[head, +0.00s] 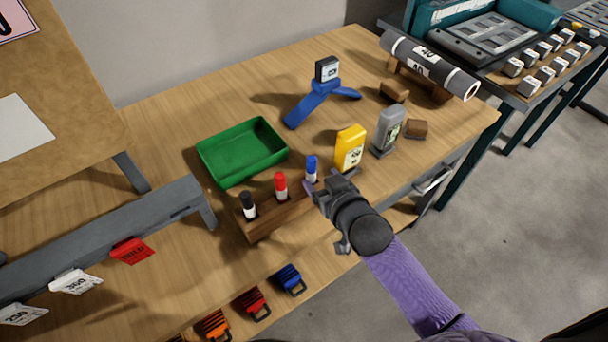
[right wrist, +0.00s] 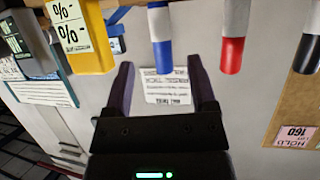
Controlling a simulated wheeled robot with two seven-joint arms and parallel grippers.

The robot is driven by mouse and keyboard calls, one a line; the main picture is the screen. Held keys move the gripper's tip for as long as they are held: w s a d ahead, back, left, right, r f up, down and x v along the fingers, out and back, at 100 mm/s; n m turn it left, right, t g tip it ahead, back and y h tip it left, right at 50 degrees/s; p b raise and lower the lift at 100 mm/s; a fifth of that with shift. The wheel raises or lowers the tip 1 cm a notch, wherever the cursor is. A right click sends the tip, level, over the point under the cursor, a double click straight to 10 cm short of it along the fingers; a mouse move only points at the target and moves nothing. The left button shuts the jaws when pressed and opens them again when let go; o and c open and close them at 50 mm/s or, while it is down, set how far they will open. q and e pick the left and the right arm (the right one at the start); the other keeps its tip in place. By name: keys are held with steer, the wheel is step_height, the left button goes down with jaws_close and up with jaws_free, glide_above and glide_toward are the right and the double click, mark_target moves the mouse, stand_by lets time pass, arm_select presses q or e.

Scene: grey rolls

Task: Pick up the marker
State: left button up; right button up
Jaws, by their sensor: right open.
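Three markers stand upright in a wooden block (head: 264,222): a black one (head: 248,206), a red one (head: 280,185) and a blue one (head: 311,168). My right gripper (head: 324,184) is at the right end of the block, close to the blue marker. In the right wrist view my right gripper (right wrist: 162,82) is open and empty. There the blue marker (right wrist: 161,40) is ahead of the gap between the fingers, with the red marker (right wrist: 234,40) and black marker (right wrist: 308,45) to its right. My left gripper is not in view.
A green tray (head: 243,177) lies behind the markers. A blue stand (head: 318,100) and a grey roll (head: 430,65) are farther back.

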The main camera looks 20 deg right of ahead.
mark_target(313, 174)
steer(key=b+x, duration=0.1)
steer(key=x, duration=0.2)
steer(key=b+x, duration=0.1)
steer(key=x, duration=0.2)
steer(key=shift+s+f+b, duration=0.15)
steer(key=shift+f+b, duration=0.15)
steer(key=shift+b, duration=0.05)
steer(key=shift+r, duration=0.1)
steer(key=shift+c, duration=0.3)
jaws_close()
